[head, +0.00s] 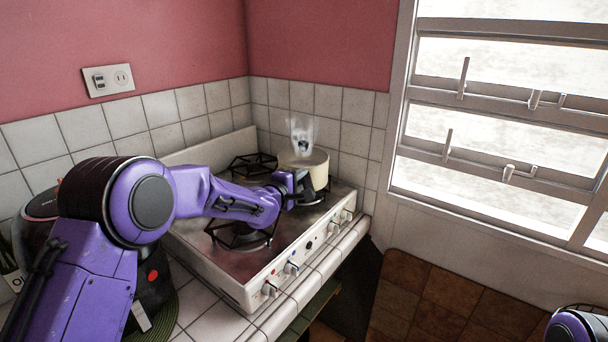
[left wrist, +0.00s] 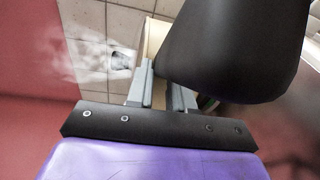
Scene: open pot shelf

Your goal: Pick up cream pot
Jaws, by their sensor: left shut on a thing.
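The cream pot (head: 317,172) is at the back right of the stove, upright, with pale steam above it. A strip of its cream side also shows in the left wrist view (left wrist: 155,38). My left gripper (head: 302,187) is at the pot's near side, shut on its black handle (left wrist: 235,45), which looms large in the left wrist view. The gripper's grey fingers (left wrist: 160,88) are partly covered by the handle there. I cannot tell whether the pot's base touches the burner. My right gripper is not in view.
The white stove (head: 265,268) has bare black burner grates (head: 240,236) at the front and back left. Tiled walls close in behind the pot. A dark appliance (head: 150,290) stands at left behind my arm. A window (head: 500,110) is at right.

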